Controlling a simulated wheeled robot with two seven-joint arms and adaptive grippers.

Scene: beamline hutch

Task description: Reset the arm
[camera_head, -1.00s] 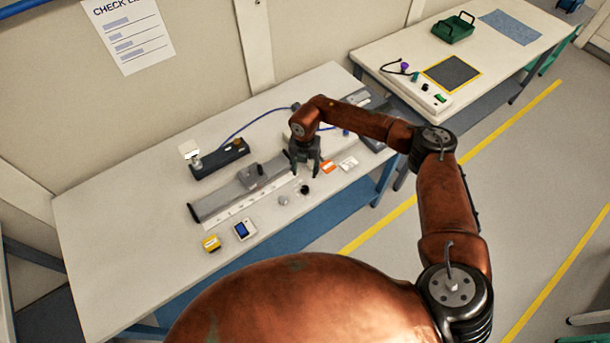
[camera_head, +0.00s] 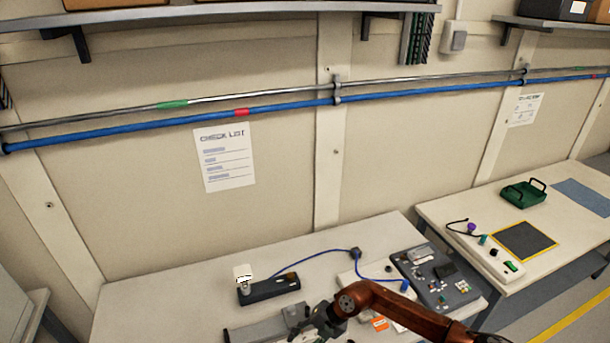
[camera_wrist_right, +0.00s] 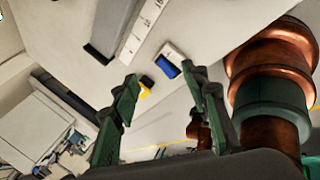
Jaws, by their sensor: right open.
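My right arm (camera_head: 410,309) comes in from the lower right in the head view and reaches over the left table. Its gripper (camera_head: 325,320) is near the bottom edge, beside the grey rail (camera_head: 262,330). In the right wrist view the gripper (camera_wrist_right: 160,76) is open, its two green-grey fingers apart with nothing held between them. A small device with a blue screen (camera_wrist_right: 168,66) and a yellow item (camera_wrist_right: 146,86) show beyond the fingertips on the table. My left gripper is not in view.
The left table (camera_head: 180,280) carries a black box (camera_head: 270,290), a blue cable (camera_head: 325,252) and a grey panel (camera_head: 435,278). The right table (camera_head: 445,210) holds a green tray (camera_head: 523,193) and a dark mat (camera_head: 524,241). A blue pipe (camera_head: 290,107) runs along the wall.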

